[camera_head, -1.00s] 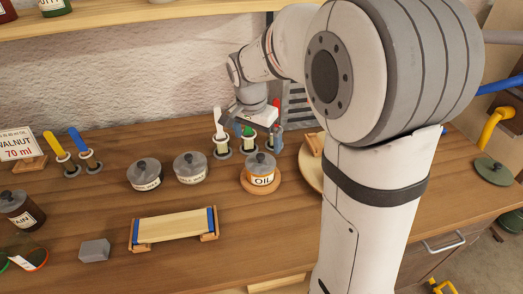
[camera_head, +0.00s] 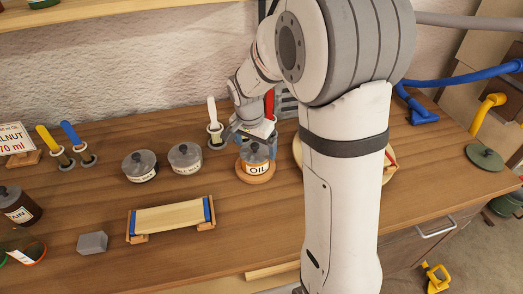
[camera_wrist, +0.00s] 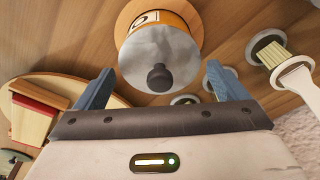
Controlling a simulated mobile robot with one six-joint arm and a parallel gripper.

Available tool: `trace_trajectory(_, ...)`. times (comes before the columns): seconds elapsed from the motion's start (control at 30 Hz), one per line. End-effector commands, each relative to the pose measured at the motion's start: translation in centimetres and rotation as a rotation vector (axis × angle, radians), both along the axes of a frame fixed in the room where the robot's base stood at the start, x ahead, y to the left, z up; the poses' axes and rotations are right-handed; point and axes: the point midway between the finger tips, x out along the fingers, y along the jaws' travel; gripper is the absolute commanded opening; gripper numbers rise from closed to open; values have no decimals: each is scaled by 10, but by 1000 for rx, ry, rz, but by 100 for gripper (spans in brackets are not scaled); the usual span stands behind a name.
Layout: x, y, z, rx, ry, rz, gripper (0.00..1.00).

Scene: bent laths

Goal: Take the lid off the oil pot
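The oil pot (camera_head: 257,169) is an orange pot with a white OIL label, standing on a round wooden coaster (camera_head: 256,178). Its grey lid (camera_head: 256,154) with a dark knob is on it. In the wrist view the lid (camera_wrist: 160,50) and its dark knob (camera_wrist: 160,77) face the camera. My gripper (camera_wrist: 158,85) is open, its two blue-grey fingers wide apart on either side of the knob's line, with nothing held. In the head view my gripper (camera_head: 252,130) is just behind and above the pot. Whether it touches the lid cannot be told.
Two grey-lidded pots (camera_head: 140,167) (camera_head: 185,157) stand left of the oil pot. A white-handled brush (camera_head: 213,120) sits in a holder close to my gripper. A wooden stand (camera_head: 170,218) and a grey block (camera_head: 92,243) lie in front.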

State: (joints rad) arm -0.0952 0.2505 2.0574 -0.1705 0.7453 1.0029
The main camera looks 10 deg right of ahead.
Motion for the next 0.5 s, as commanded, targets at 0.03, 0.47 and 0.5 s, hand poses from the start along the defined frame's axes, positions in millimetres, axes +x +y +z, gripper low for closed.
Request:
trace_trajectory(0.03,0,0,0,0,0,0,89)
trace_trajectory(0.47,0,1,1,0,0,2,58)
trace_trajectory(0.5,0,1,1,0,0,2,58)
